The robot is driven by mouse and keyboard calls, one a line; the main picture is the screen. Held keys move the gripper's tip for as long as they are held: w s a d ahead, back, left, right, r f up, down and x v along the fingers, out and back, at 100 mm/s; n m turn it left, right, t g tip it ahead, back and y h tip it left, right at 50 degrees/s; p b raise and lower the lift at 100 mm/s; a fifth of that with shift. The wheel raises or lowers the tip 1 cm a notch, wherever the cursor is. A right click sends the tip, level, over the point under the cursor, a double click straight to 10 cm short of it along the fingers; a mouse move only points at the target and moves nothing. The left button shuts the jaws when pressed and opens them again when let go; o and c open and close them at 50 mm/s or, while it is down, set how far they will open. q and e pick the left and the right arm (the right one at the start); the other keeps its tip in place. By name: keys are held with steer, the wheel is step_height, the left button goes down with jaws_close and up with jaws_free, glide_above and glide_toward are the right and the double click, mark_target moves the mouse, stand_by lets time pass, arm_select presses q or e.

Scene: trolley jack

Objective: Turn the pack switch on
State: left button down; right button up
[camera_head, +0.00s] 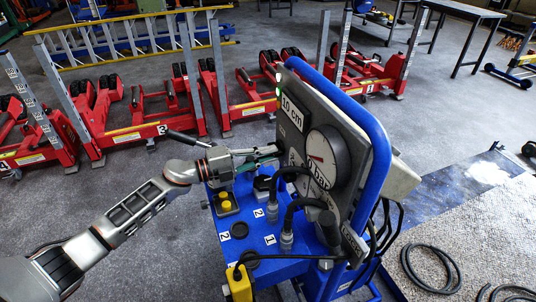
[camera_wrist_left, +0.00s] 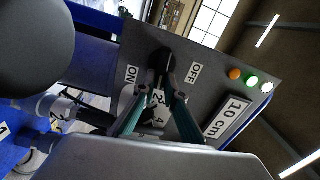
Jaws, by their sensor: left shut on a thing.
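In the left wrist view, the pack switch (camera_wrist_left: 160,60) is a black handle on the grey panel (camera_wrist_left: 215,85). It sits between the ON label (camera_wrist_left: 131,75) and the OFF label (camera_wrist_left: 195,71). I cannot tell for sure which label it points to. My left gripper (camera_wrist_left: 164,90) is shut on the switch handle, with its fingertips on either side of it. In the head view my left gripper (camera_head: 262,155) reaches the panel's left face above the blue cart (camera_head: 275,268); the switch is hidden there. My right gripper is not in view.
A pressure gauge (camera_head: 325,157) and a "10 cm" display (camera_head: 292,112) are on the panel. Black hoses and a yellow button (camera_head: 226,204) are close below my arm. Red column lifts (camera_head: 135,135) stand behind.

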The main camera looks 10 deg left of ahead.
arm_select(q)
steer(key=shift+f+m, duration=0.2)
steer(key=shift+m, duration=0.6)
steer(key=c, duration=2.1)
jaws_free()
steer(key=v, duration=1.2)
steer(key=shift+s, duration=0.1)
